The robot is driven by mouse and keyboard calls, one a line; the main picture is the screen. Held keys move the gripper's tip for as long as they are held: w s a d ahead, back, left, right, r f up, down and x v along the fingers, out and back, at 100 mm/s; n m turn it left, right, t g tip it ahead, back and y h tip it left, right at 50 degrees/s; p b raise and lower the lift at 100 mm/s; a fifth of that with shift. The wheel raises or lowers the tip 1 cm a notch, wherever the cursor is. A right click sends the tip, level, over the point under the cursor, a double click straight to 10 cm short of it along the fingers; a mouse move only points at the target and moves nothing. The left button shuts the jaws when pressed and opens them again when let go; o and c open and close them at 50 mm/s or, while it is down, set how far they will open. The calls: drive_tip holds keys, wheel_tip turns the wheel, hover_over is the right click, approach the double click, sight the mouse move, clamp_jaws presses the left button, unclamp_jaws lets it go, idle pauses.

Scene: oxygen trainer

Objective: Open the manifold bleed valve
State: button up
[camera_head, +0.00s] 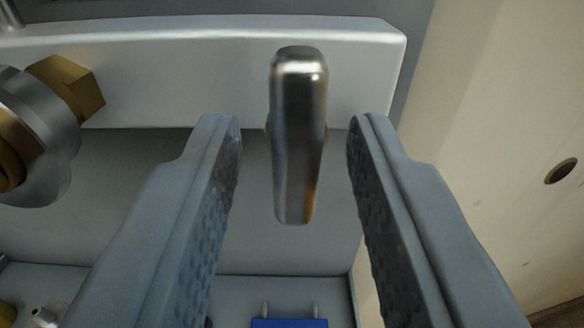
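A polished metal lever handle (298,135), which looks like the bleed valve's handle, stands in front of the right end of a light grey manifold block (170,75). It points roughly up and down in the picture. My gripper (297,125) is open, with one grey finger to the left of the handle and one to the right. Gaps show on both sides, so neither finger touches it. The valve body behind the handle is mostly hidden.
A brass hex fitting (68,85) with a round metal collar (45,135) sticks out at the left. A cream panel (490,130) with a dark hole stands at the right. A blue part (289,323) with two metal pins lies below, between the fingers.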

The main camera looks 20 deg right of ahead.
drive_tip(key=v, duration=1.7)
drive_tip(key=s+d+r+n+t+y, duration=0.1)
drive_tip(key=s+r+n+y, duration=0.15)
drive_tip(key=s+r, duration=0.8)
drive_tip(key=s+d+r+n+y, duration=0.15)
drive_tip(key=s+r+y, duration=0.4)
drive_tip(key=s, duration=0.75)
drive_tip(key=s+d+r+h, duration=0.2)
drive_tip(key=s, duration=1)
drive_tip(key=shift+d+m+g, duration=0.3)
drive_tip(key=shift+d+g, duration=0.05)
drive_tip(key=shift+g, duration=0.05)
